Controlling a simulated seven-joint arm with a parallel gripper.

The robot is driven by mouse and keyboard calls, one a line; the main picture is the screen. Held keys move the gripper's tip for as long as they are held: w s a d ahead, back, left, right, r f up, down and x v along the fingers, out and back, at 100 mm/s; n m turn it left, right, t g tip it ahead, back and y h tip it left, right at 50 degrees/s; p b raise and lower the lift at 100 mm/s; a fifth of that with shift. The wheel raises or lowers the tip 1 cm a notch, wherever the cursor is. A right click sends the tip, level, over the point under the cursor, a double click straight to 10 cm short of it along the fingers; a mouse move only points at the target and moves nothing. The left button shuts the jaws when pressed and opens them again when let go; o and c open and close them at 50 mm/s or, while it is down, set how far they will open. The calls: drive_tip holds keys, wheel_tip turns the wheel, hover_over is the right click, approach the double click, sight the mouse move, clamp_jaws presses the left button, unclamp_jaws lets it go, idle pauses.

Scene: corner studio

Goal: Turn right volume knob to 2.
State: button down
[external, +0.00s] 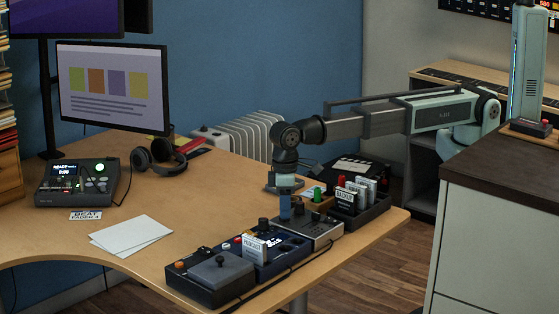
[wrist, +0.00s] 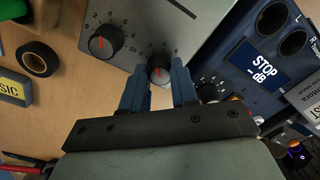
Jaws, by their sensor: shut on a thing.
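In the external view my gripper (external: 284,208) points straight down at the grey panel (external: 325,231), and the held knob is hidden. I cannot tell the held knob's exact setting.
A dark blue unit with a "STOP _ dB" display (wrist: 257,63) adjoins the panel. A joystick box (external: 222,276) stands at the desk's front edge. A black tray of cards (external: 372,218) is close to my gripper. The desk's middle is mostly clear around white paper (external: 131,235).

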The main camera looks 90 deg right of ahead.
drive_tip(key=c, duration=0.9)
unclamp_jaws()
drive_tip(key=shift+o, duration=0.2)
wheel_tip(320, 180, up, 14)
drive_tip(key=shift+d, duration=0.2)
drive_tip(key=shift+f, duration=0.1)
